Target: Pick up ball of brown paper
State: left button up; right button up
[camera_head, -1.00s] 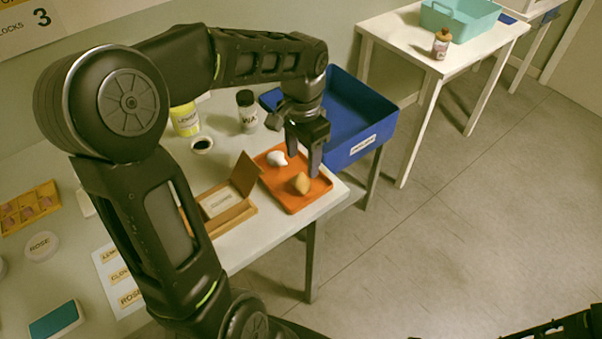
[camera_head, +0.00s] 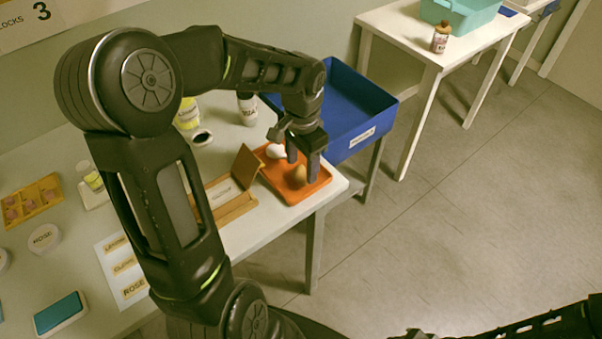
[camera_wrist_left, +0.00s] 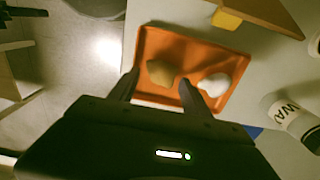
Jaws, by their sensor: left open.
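The ball of brown paper (camera_head: 299,175) lies on the orange tray (camera_head: 284,195) near its front right. My left gripper (camera_head: 302,167) is open just above the tray, with its fingers close to the ball and partly in front of it. In the left wrist view the brown ball (camera_wrist_left: 161,73) shows between and just beyond the two open fingertips (camera_wrist_left: 158,86). A white crumpled ball (camera_head: 275,151) lies beside it on the tray; it also shows in the wrist view (camera_wrist_left: 214,84), near the other finger. Only a dark part of my right arm shows at the lower right.
An open cardboard box (camera_head: 232,203) stands left of the tray. A blue bin (camera_head: 348,155) is behind and right of it. A white-labelled bottle (camera_head: 247,109) stands at the back. The table's right edge is close to the tray.

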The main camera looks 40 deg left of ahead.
aim_at(302, 170)
pick_arm(q)
jog(key=shift+f, duration=1.6)
jog(key=c, duration=1)
jog(key=shift+r, duration=0.15)
notch_tip(302, 170, up, 10)
jog(key=shift+f+b, duration=0.1)
jog(key=shift+b, duration=0.3)
